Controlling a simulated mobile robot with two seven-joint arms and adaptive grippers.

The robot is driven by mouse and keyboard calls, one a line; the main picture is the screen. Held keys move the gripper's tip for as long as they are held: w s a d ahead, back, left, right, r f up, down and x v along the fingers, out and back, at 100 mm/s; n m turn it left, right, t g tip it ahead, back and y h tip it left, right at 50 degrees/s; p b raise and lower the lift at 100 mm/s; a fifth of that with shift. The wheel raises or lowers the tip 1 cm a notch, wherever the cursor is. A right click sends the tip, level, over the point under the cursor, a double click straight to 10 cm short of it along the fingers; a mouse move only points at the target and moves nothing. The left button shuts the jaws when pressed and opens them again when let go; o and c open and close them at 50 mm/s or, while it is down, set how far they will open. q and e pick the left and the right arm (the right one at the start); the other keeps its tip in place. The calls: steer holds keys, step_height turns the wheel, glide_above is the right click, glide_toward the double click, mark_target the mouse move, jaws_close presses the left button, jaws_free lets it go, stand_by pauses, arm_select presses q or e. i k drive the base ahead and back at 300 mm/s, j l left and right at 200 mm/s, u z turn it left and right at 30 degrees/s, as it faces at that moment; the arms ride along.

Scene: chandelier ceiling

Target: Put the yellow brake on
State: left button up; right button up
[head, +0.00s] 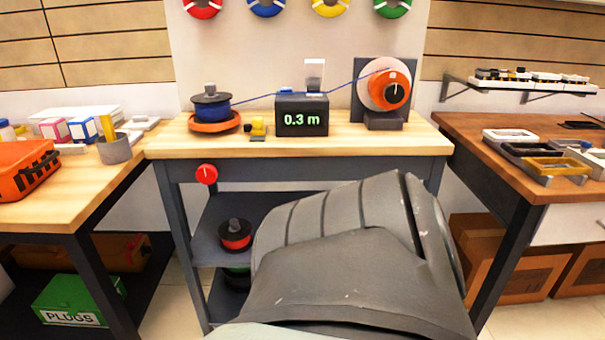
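The yellow brake (257,127) is a small yellow block on a dark and yellow base. It stands on the light wooden bench top (350,143), between the blue cable spool (211,107) and the black length counter (302,116), which reads 0.3 m. It is too small to tell whether the brake is on or off. A blue cable (255,99) runs from the spool past the counter to the winder (384,90) with its orange and pink disc. A large grey part of my own arm fills the lower middle. Neither gripper shows.
A red knob (206,174) is on the bench's front left. A red spool (235,235) sits on the shelf below. Side benches hold an orange crate (27,167) at left and trays (558,168) at right. The bench top's front middle is clear.

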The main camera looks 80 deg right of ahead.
mark_target(257, 130)
steer(key=z, duration=2.3)
